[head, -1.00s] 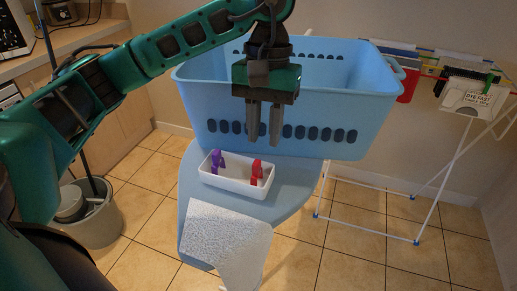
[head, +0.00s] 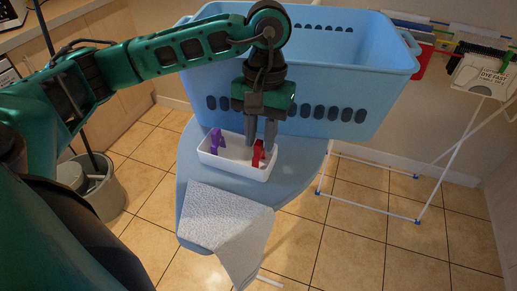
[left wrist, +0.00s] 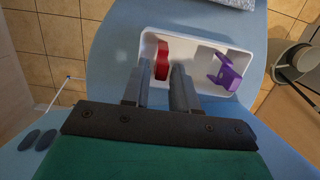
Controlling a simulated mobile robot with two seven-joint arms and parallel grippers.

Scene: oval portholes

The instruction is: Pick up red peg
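The red peg (head: 258,154) stands in the right part of a small white tray (head: 225,162). In the left wrist view the red peg (left wrist: 162,60) is just ahead of the gap between my fingers. My left gripper (head: 260,146) points down over it, open, with a finger on each side; in the left wrist view the gripper (left wrist: 159,68) looks empty. I cannot tell whether a finger touches the peg. The fingers partly cover it in the head view. A purple peg (head: 217,141) stands at the tray's left end. My right gripper is out of view.
A large blue laundry basket (head: 360,75) stands right behind the tray on the blue board (head: 295,160). A white cloth (head: 222,218) hangs over the board's front edge. A drying rack (head: 375,210) is at the right, a grey bin (head: 103,190) at the left.

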